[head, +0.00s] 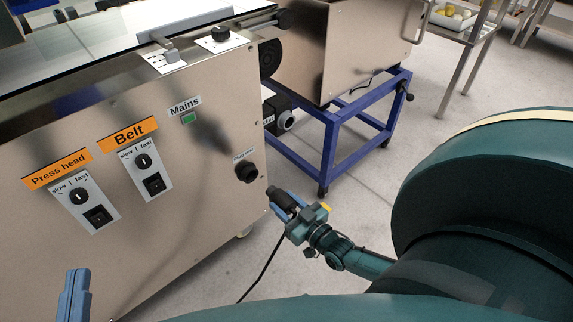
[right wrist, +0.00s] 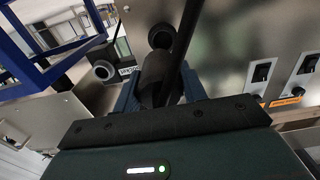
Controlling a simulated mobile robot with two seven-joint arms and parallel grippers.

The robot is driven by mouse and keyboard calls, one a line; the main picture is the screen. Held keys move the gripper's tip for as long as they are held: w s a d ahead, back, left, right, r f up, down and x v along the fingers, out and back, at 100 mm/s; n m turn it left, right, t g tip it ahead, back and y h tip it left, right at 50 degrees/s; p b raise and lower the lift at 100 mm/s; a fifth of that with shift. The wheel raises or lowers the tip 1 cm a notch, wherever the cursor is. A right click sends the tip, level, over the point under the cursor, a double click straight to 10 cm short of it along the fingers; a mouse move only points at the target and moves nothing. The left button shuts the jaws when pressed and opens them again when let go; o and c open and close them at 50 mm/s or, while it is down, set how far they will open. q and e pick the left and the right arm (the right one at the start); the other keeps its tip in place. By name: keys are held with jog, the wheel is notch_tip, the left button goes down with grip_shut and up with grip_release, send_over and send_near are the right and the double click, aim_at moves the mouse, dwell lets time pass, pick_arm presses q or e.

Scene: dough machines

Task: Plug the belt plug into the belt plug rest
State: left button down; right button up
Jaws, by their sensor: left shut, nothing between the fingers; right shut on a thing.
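The belt plug (head: 281,199) is a black cylinder with a black cable hanging down to the floor. My right gripper (head: 287,205) is shut on it, right of and below the belt plug rest. The rest (head: 247,172) is a round black socket under a small label near the right edge of the machine's front panel. Plug and rest are apart in the head view. In the right wrist view the plug (right wrist: 158,75) is between the fingers, and the rest (right wrist: 160,36) shows just beyond its tip. My left gripper (head: 74,292) is shut and empty at the lower left.
The front panel (head: 200,215) carries a Belt switch plate (head: 148,172), a Press head switch plate (head: 87,205) and a green Mains switch (head: 189,118). A blue-framed machine (head: 329,150) stands behind. My large teal arm fills the lower right. Floor around the plug is clear.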

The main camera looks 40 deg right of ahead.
aim_at(269, 192)
pick_arm(q)
jog(key=shift+s+a+f, duration=0.15)
jog(key=shift+a, duration=0.15)
pick_arm(e)
jog(key=shift+s+a, duration=0.1)
jog(key=shift+a, duration=0.25)
jog(key=shift+w+a+f+b, duration=0.1)
jog(key=shift+w+b, duration=0.3)
jog(key=shift+w, duration=1.2)
jog(key=shift+w+b, duration=0.3)
jog(key=shift+w, duration=0.55)
jog(key=shift+w+a, duration=0.1)
jog(key=shift+w, duration=0.5)
pick_arm(q)
jog(key=shift+d, duration=0.25)
jog(key=shift+r, duration=0.25)
jog(key=shift+a+f, duration=0.1)
jog(key=shift+f, duration=0.1)
jog(key=shift+f, duration=0.1)
pick_arm(e)
jog(key=shift+w, duration=0.2)
